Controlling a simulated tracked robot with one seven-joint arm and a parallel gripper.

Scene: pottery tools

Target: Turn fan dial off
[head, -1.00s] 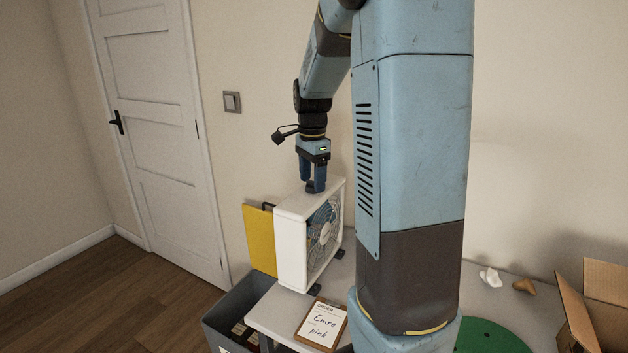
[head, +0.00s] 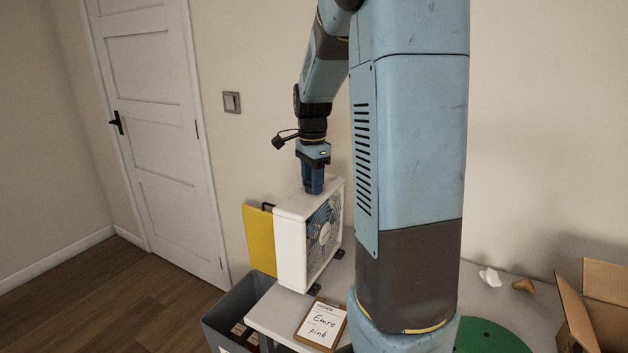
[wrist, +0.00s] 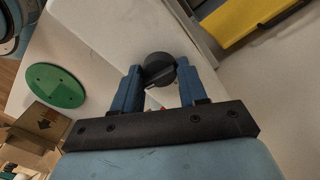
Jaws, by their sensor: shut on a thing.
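A white box fan (head: 295,240) stands upright on the grey table, its blue-bladed grille (head: 325,232) facing right. My gripper (head: 313,188) points down at the top of the fan. In the wrist view a round dark dial (wrist: 159,69) sits on the fan's white top (wrist: 110,45). My gripper's two blue fingers (wrist: 158,90) are shut on the dial, one on each side. In the head view the fingers hide the dial.
A yellow board (head: 259,240) stands behind the fan. An order card (head: 321,323) lies in front of it. A grey bin (head: 237,318) stands at the table's left. A green disc (head: 490,338) and a cardboard box (head: 598,300) are on the right.

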